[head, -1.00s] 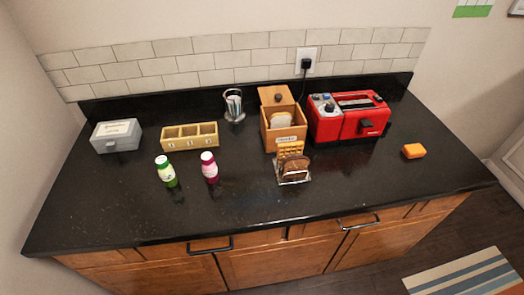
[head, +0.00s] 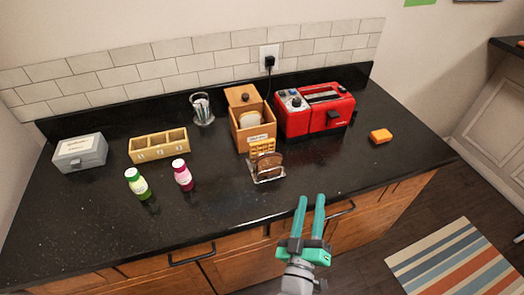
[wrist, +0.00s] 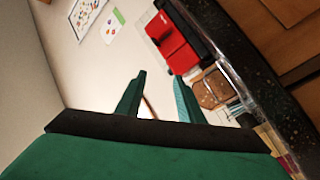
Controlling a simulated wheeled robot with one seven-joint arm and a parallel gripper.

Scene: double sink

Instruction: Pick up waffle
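The waffle (head: 262,146) is golden yellow with a grid pattern. It stands upright in a small clear rack (head: 268,179) in the middle of the counter, with brown toast (head: 268,162) in front of it hiding its lower part. My gripper (head: 310,202) has green fingers and is open and empty. It is at the counter's front edge, to the right of the rack and nearer the camera, apart from it. In the wrist view the brown toast (wrist: 212,90) shows beyond the fingers; I cannot clearly make out the waffle there.
A wooden bread box (head: 242,132) and red toaster (head: 312,118) stand close behind the rack. Two bottles, green (head: 138,184) and pink (head: 183,175), stand left. An orange block (head: 380,136) lies right. The counter (head: 350,168) is clear right of the rack.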

